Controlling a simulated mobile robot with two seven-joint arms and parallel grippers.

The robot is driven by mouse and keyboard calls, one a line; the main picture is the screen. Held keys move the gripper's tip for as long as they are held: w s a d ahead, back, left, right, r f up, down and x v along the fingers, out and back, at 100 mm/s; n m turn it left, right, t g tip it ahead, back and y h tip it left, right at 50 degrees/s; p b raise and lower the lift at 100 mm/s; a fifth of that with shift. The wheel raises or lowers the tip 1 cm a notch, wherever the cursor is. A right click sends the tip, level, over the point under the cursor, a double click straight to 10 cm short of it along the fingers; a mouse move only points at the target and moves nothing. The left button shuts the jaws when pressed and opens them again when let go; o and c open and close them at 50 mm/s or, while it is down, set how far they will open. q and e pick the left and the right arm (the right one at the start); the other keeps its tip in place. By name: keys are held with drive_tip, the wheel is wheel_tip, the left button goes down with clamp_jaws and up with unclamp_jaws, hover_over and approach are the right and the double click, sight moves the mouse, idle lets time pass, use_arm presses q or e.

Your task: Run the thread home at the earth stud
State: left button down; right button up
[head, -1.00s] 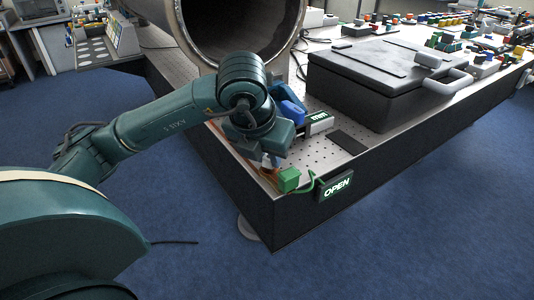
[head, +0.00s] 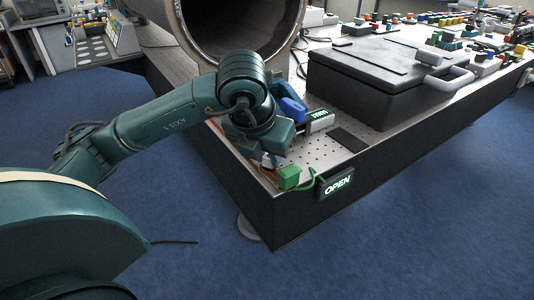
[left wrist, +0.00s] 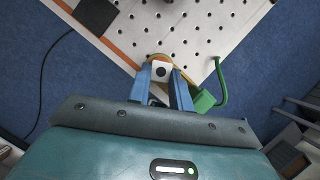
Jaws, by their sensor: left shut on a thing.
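My left gripper (head: 268,161) is low over the near corner of the perforated table (head: 345,150). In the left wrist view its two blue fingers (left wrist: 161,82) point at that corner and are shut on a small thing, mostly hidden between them. A pale square piece with a dark round centre (left wrist: 161,71) shows at the fingertips; I cannot tell whether it is the earth stud or its fitting. A green block (head: 289,177) with a green wire sits beside the fingers, and it also shows in the left wrist view (left wrist: 203,101). Thread contact is hidden. My right gripper is out of view.
A lit OPEN sign (head: 337,184) hangs on the table's side. A blue item (head: 292,109) and a small lit display (head: 318,118) stand behind the gripper. A black case (head: 385,80) and a wide pipe (head: 240,30) stand farther back. Blue floor is clear in front.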

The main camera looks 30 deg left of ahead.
use_arm(q)
drive_tip(key=shift+b, duration=0.3)
idle(0.9)
drive_tip(key=shift+w+r, duration=0.1)
drive_tip(key=shift+r, duration=0.2)
drive_tip(key=c, duration=1.8)
unclamp_jaws()
clamp_jaws()
drive_tip(key=shift+a+f+m+h+b, duration=0.15)
drive_tip(key=shift+m+h+b, duration=0.1)
drive_tip(key=shift+m+b, duration=0.3)
drive_tip(key=shift+a+f+m+h+b, duration=0.15)
drive_tip(key=shift+m+h+b, duration=0.1)
drive_tip(key=shift+m+b, duration=0.25)
drive_tip(key=shift+r+m+h+b, duration=0.15)
drive_tip(key=shift+m+h+b, duration=0.3)
drive_tip(key=shift+m, duration=0.7)
drive_tip(key=shift+r+m, duration=0.1)
drive_tip(key=shift+m, duration=0.3)
